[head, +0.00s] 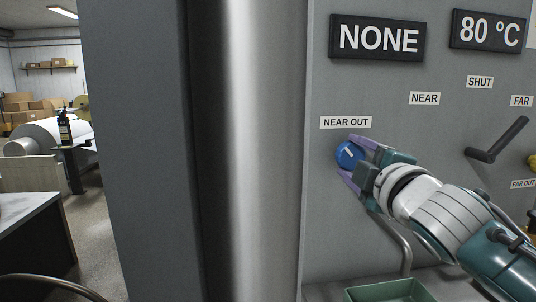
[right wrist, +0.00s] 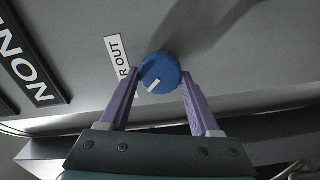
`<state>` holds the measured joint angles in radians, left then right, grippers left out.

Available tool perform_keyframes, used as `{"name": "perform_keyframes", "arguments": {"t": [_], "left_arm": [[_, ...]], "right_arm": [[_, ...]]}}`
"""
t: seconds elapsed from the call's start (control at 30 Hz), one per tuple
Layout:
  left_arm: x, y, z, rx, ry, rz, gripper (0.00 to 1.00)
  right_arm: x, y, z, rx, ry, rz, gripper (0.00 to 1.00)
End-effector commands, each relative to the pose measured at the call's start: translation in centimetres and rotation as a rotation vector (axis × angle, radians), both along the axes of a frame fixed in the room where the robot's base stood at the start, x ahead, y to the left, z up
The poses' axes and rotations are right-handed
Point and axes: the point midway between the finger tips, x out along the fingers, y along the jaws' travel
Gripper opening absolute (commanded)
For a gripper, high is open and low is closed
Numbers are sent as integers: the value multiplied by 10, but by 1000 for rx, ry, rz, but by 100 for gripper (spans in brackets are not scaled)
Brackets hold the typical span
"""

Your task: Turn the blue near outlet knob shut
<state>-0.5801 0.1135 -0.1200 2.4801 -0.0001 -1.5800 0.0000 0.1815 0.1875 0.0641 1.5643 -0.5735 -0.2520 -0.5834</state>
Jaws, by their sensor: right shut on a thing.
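The blue near outlet knob (head: 347,154) sits on the grey panel just under the "NEAR OUT" label (head: 346,123). It carries a white pointer mark, which in the head view slants from upper left to lower right. My right gripper (head: 350,158) reaches it from the lower right and is shut on it, one purple finger on each side. In the right wrist view the knob (right wrist: 160,72) is between the two fingertips, and its white mark points to the lower left. My left gripper is not in view.
A dark lever (head: 497,140) stands out from the panel at the right, near the "FAR" label. A curved pipe (head: 400,243) and a green tray (head: 392,291) are below the knob. A large steel column (head: 250,150) stands to the left. Displays read "NONE" and "80 °C".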

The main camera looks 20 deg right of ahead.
Motion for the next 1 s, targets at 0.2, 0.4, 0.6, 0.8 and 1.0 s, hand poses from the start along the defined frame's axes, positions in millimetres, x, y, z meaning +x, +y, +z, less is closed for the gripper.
{"name": "perform_keyframes", "arguments": {"t": [0.2, 0.4, 0.6, 0.8, 1.0], "left_arm": [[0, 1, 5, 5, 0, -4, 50], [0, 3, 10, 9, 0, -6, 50], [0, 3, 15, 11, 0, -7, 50], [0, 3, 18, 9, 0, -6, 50], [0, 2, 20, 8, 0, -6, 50]], "right_arm": [[0, 0, 2, 200, -49, -1, 8], [0, -1, 3, 377, -91, -1, 8], [0, -1, 3, 528, -127, -1, 8], [0, -2, 4, 638, -154, 0, 8], [0, -2, 3, 699, -169, 0, 8]]}}
